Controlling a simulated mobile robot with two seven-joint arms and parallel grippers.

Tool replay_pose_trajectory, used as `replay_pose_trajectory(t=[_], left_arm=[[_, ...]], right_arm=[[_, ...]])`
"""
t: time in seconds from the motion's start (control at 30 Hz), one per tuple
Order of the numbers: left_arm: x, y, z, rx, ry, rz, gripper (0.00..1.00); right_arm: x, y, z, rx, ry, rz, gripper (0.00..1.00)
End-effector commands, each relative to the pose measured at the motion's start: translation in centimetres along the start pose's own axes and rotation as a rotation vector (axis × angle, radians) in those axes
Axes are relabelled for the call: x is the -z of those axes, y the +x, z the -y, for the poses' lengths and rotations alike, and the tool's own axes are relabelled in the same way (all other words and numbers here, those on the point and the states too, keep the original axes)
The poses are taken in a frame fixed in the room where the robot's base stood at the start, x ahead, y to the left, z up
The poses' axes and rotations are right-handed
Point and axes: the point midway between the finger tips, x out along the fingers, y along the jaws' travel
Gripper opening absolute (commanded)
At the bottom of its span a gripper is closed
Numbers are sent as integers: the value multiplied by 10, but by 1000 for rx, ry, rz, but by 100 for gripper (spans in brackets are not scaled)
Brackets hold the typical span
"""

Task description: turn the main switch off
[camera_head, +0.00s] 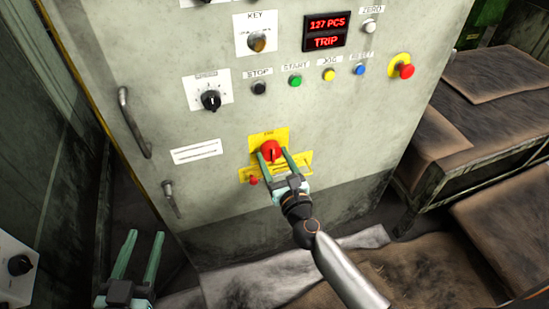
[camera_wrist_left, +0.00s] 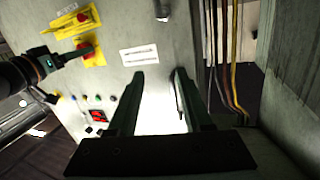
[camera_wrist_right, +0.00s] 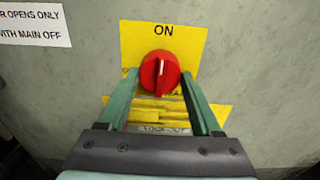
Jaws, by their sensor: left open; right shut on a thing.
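The main switch is a red rotary knob (camera_head: 270,150) on a yellow plate (camera_head: 281,134) low on the grey cabinet front. In the right wrist view the knob (camera_wrist_right: 159,72) stands below the word ON, its pale mark and grip bar upright. My right gripper (camera_head: 275,156) is shut on the knob, one green finger at each side; the fingertips are partly hidden beside it. My left gripper (camera_head: 145,236) is open and empty at the lower left, away from the switch. In the left wrist view its fingers (camera_wrist_left: 160,78) are apart with nothing between them.
Above the switch are a row of push buttons (camera_head: 295,81), a red emergency button (camera_head: 406,71), a key switch (camera_head: 257,42) and a display (camera_head: 325,32) reading 127 PCS, TRIP. A door handle (camera_head: 134,122) sticks out at the left. Crates with brown sheets (camera_head: 480,115) stand at the right.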

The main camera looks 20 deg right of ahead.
Motion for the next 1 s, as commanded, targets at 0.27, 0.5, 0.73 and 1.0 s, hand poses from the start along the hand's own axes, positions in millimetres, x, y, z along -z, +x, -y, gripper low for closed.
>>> replay_pose_trajectory(t=[0.27,0.5,0.73,1.0], left_arm=[[0,0,0,0,0,0,50],[-2,0,0,-1,-5,18,50],[-37,-5,-7,-9,-42,147,50],[-84,-21,-18,-22,-100,344,50]], right_arm=[[0,0,0,-1,-1,0,10],[0,0,0,-1,-36,-1,10],[-1,0,0,0,-163,-1,10],[-2,0,1,0,-405,-1,10]])
